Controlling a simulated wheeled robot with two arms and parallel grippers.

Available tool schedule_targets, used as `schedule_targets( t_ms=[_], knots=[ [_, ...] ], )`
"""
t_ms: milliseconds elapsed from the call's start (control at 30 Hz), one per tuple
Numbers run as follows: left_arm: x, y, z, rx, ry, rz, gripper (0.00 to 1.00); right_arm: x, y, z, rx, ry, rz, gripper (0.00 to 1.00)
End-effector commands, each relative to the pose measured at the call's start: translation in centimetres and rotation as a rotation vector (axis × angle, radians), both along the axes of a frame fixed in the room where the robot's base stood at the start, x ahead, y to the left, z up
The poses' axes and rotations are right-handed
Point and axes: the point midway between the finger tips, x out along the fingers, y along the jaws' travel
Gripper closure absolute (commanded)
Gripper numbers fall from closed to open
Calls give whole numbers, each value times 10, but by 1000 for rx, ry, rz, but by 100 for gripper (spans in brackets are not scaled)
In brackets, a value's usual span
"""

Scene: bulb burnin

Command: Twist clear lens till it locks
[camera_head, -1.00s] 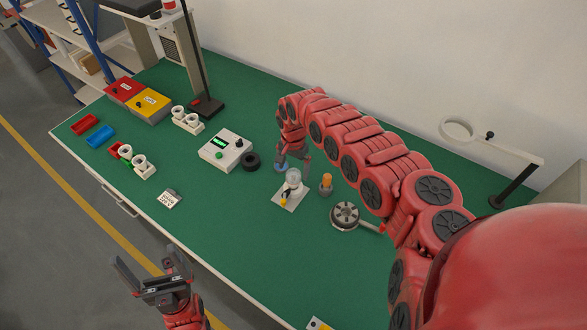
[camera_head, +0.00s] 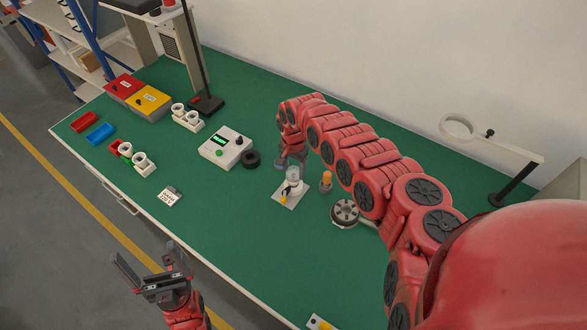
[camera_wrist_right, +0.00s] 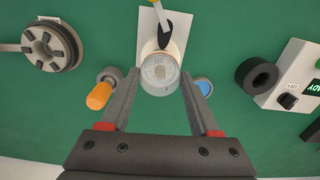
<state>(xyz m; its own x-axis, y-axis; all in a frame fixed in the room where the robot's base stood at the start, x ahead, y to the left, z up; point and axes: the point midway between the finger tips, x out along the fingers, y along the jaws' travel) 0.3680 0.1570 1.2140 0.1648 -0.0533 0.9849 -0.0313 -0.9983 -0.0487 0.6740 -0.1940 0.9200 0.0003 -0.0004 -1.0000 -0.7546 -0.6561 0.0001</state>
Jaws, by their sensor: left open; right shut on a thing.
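The clear lens (camera_wrist_right: 160,72) is a see-through round cap on a white fixture with a flat white plate (camera_head: 291,201). In the head view the lens (camera_head: 293,172) sits at the top of the fixture, partly hidden by my right gripper (camera_head: 292,160). In the right wrist view my right gripper (camera_wrist_right: 160,78) has one finger on each side of the lens and is shut on it. Whether the lens is locked cannot be told. My left gripper (camera_head: 150,266) is open and empty in front of the table's near edge.
An orange-handled tool (camera_head: 326,181) and a grey slotted disc (camera_head: 344,213) stand right of the fixture. A black ring (camera_head: 250,159) and a white box with a green display (camera_head: 225,149) are to the left. The green table front is mostly clear.

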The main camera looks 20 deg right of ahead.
Motion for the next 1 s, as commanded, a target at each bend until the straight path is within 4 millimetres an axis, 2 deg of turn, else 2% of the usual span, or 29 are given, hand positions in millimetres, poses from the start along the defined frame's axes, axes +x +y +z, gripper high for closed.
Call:
schedule_targets(
  t_ms=[467, 800, 1000],
  knots=[
    [0, 0, 3, 0, 0, 0, 2, 0, 1, 0, 1, 1, -13, 88],
    [0, 0, 21, 0, 0, 0, 2, -1, 1, 1, 0, 3, -190, 88],
    [0, 0, 25, 0, 0, 0, 2, 0, 0, 0, -1, -1, -258, 88]
  ],
)
